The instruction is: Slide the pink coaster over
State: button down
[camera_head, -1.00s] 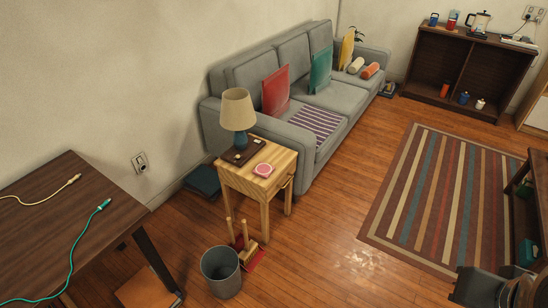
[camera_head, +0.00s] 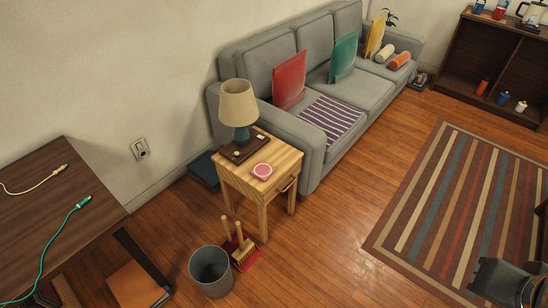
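The pink coaster (camera_head: 262,171) lies flat on the light wooden side table (camera_head: 282,165), near the right front part of its top. It is roughly square with a paler round middle. A lamp (camera_head: 239,108) with a beige shade and blue base stands behind it, by a dark tray (camera_head: 233,154). A dark part of my own arm shows at the bottom right corner, far from the coaster. I cannot make out the gripper's fingers there.
A grey bin (camera_head: 211,271) and wooden-handled tools on a red base (camera_head: 240,250) stand on the floor before the side table. A grey sofa (camera_head: 314,155) is behind it. Open floor lies between table and striped rug (camera_head: 455,205).

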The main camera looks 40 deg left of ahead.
aim_at(263, 171)
jog(key=i, duration=2.9)
jog(key=u, duration=2.2)
